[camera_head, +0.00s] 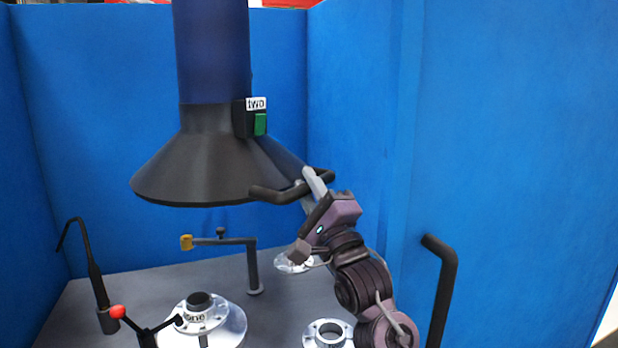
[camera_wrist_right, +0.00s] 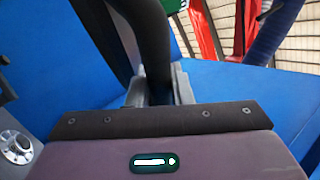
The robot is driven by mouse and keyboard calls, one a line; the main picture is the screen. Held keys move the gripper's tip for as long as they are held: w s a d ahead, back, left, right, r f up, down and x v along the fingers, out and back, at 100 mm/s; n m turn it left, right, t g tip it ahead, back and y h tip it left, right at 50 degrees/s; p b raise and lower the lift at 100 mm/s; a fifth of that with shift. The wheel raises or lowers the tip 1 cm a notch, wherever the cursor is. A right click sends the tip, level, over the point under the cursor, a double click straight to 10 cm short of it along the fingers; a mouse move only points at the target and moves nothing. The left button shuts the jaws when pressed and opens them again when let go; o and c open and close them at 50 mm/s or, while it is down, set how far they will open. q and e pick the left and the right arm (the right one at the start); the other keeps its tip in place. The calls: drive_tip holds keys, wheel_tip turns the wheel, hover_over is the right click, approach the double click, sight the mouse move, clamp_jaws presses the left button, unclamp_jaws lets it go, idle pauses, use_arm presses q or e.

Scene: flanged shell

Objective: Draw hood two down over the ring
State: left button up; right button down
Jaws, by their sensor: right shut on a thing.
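Hood two (camera_head: 205,165) is a dark grey cone on a dark blue duct (camera_head: 212,50). It hangs above the bench, with a "two" label (camera_head: 256,103) and a green switch on its neck. A black bar handle (camera_head: 268,194) sticks out from its lower right rim. My right gripper (camera_head: 312,185) is shut on this handle; the bar (camera_wrist_right: 150,40) passes between the jaws in the wrist view. Below are a silver flanged piece marked "one" (camera_head: 225,325), a silver flange (camera_head: 328,334) at front and another disc (camera_head: 290,266) partly behind my arm. I cannot tell which is the ring.
Blue walls (camera_head: 480,130) enclose the grey bench (camera_head: 140,290). A post with a yellow-tipped arm (camera_head: 254,270) stands under the hood. A thin black wand (camera_head: 97,285) stands left, a red-knobbed lever (camera_head: 117,312) in front, and a black bent bar (camera_head: 442,290) at right.

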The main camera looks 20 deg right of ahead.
drive_tip(key=shift+f, duration=0.4)
drive_tip(key=c, duration=1.3)
unclamp_jaws()
drive_tip(key=shift+a+r, duration=0.1)
drive_tip(key=b+v, duration=0.2)
drive_tip(key=v, duration=0.5)
drive_tip(key=shift+s+f+b, duration=0.2)
drive_tip(key=shift+s+b, duration=0.1)
drive_tip(key=shift+b, duration=0.05)
